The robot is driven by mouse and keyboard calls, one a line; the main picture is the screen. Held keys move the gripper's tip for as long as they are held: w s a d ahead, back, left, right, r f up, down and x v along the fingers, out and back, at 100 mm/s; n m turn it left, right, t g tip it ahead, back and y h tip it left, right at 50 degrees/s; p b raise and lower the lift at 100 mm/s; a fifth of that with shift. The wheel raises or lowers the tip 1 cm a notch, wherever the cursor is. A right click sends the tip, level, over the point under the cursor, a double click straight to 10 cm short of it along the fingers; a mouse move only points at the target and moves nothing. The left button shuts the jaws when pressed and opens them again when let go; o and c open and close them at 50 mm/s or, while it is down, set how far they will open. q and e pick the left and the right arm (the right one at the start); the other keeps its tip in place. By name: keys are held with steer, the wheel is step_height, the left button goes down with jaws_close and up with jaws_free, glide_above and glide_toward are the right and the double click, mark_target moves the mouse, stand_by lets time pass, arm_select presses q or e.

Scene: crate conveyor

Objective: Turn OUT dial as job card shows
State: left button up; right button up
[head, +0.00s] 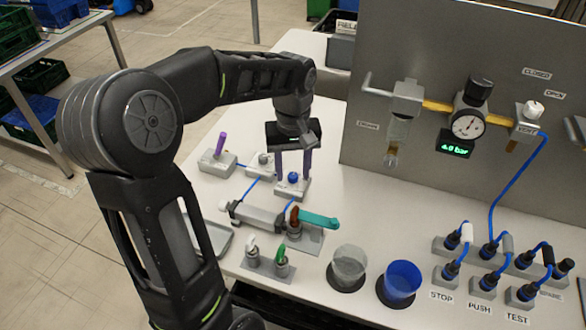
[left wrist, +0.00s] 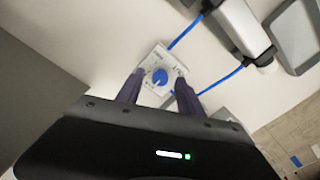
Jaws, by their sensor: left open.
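A blue dial (head: 293,177) sits on a small pale block on the white table. In the left wrist view the blue dial (left wrist: 160,77) has a light pointer mark, and its plate carries lettering too small to read surely. My left gripper (head: 293,166) points down over this dial, open, with its purple fingers on either side. In the left wrist view the fingers (left wrist: 159,80) straddle the dial with gaps; whether they touch it or its block cannot be told. I cannot make out a job card. My right gripper is not in view.
A block with a pale knob (head: 262,160) and a purple-lever block (head: 219,158) stand close by. Clear and blue cups (head: 402,281) and hose plugs are at the right. A grey panel (head: 365,100) rises behind.

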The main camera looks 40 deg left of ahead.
mark_target(293, 175)
arm_select(q)
step_height(293, 175, up, 8)
steer(key=shift+f, duration=0.25)
stand_by(0.8)
